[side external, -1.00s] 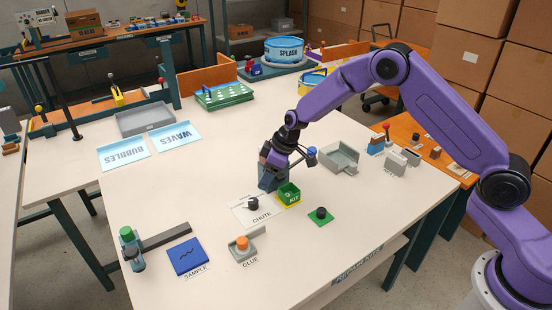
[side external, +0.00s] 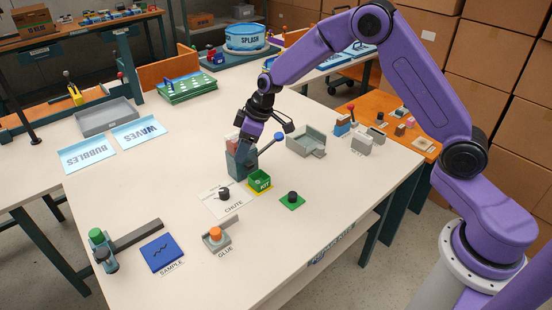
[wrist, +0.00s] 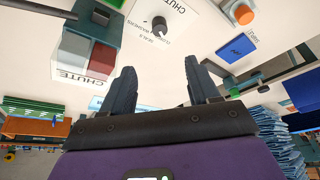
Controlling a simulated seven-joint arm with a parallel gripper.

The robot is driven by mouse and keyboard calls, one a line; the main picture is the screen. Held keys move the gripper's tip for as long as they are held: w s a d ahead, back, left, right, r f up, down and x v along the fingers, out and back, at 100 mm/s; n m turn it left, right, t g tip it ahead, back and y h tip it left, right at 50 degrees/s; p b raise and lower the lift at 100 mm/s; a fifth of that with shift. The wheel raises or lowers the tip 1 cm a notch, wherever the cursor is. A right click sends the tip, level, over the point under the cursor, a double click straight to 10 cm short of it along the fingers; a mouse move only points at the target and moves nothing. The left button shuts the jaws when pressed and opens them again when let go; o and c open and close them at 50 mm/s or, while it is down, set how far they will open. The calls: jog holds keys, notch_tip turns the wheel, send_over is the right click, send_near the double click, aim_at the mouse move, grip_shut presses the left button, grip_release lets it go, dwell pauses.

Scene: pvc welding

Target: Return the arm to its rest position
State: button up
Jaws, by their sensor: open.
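My gripper (side external: 252,133) hangs above the teal chute block (side external: 238,162) near the middle of the white table. In the wrist view my gripper (wrist: 163,88) has its two dark fingers wide apart, with nothing between them. The chute block (wrist: 100,25) also shows there at upper left, with a red piece and a pale piece beside it. A lever with a blue ball (side external: 279,136) stands by the gripper. In the side view I cannot tell how far the fingertips are from the block.
A green and yellow kit box (side external: 259,181), a black knob (side external: 224,194) and a green pad (side external: 292,201) lie close by. A grey tray (side external: 306,141) sits to the right. The blue sample plate (side external: 161,253) and glue holder (side external: 216,238) are in front. The table's middle left is clear.

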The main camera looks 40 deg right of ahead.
jog(key=s+a+r+n+g, duration=0.15)
jog(key=s+r, duration=0.25)
jog(key=s, duration=0.7)
jog(key=s+a+r+n+g, duration=0.15)
jog(key=s+r, duration=0.35)
jog(key=s, duration=0.7)
jog(key=s+d+h, duration=0.1)
jog(key=s+d, duration=0.4)
jog(key=s, duration=0.4)
jog(key=s+d+r+h, duration=0.1)
jog(key=s+d, duration=0.5)
jog(key=s, duration=0.3)
jog(key=shift+s+r+h, duration=0.2)
jog(key=shift+s+h, duration=0.1)
jog(key=shift+h, duration=0.1)
